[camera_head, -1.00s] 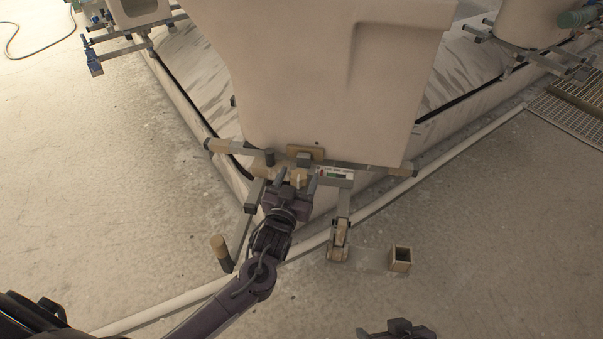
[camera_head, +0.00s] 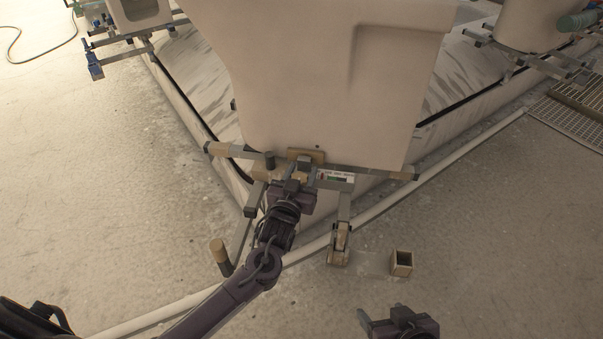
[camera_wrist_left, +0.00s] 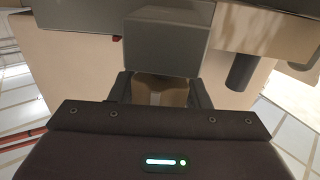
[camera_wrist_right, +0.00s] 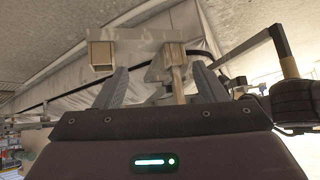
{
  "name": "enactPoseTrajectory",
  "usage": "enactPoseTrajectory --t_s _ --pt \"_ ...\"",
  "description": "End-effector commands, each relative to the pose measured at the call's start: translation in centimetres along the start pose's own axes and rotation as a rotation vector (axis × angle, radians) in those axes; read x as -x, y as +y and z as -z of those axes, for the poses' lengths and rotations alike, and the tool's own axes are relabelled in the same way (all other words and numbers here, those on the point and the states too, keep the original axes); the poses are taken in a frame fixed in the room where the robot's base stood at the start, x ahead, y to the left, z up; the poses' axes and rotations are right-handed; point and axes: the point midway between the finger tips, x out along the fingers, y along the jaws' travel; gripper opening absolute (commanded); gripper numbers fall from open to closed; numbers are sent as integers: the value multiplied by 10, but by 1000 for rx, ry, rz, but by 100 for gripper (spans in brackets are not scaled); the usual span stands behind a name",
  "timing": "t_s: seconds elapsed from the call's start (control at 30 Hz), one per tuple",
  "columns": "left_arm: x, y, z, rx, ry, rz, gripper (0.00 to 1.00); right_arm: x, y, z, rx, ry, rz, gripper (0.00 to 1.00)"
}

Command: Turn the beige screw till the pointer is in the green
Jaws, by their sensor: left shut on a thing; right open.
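The beige screw (camera_wrist_left: 160,92) shows between the fingers of my left gripper (camera_wrist_left: 159,90) in the left wrist view. In the head view my left gripper (camera_head: 293,180) covers most of it, below the big beige vessel. The gripper is shut on the screw. Just right of it is a white gauge plate (camera_head: 335,177) with a green zone. A small red mark sits near its left end; the pointer's exact place is too small to tell. My right gripper (camera_head: 384,314) is open and empty at the bottom right, away from the fixture; its fingers also show in the right wrist view (camera_wrist_right: 162,88).
The large beige vessel (camera_head: 320,80) stands above the metal frame. A cork-ended lever (camera_head: 219,255) sticks out at the left. A small open square box (camera_head: 402,262) and a hinged foot stand on the right. A pale pipe (camera_head: 440,165) runs along the floor. Open floor lies around.

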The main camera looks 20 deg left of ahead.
Motion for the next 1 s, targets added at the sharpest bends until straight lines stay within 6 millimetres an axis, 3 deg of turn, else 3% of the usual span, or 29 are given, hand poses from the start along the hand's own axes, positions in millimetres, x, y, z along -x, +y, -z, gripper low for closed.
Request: enactPoseTrajectory --t_s 0.23,0.43,1.0 --pt "0 0 0 0 0 -14 20 1 0 -3 0 -21 0 65" --pt "0 0 1 -3 -1 -77 20 6 -5 -44 -8 -195 11 65" --pt "2 8 -1 -4 -1 -519 20 14 10 -52 -24 -294 -23 65"
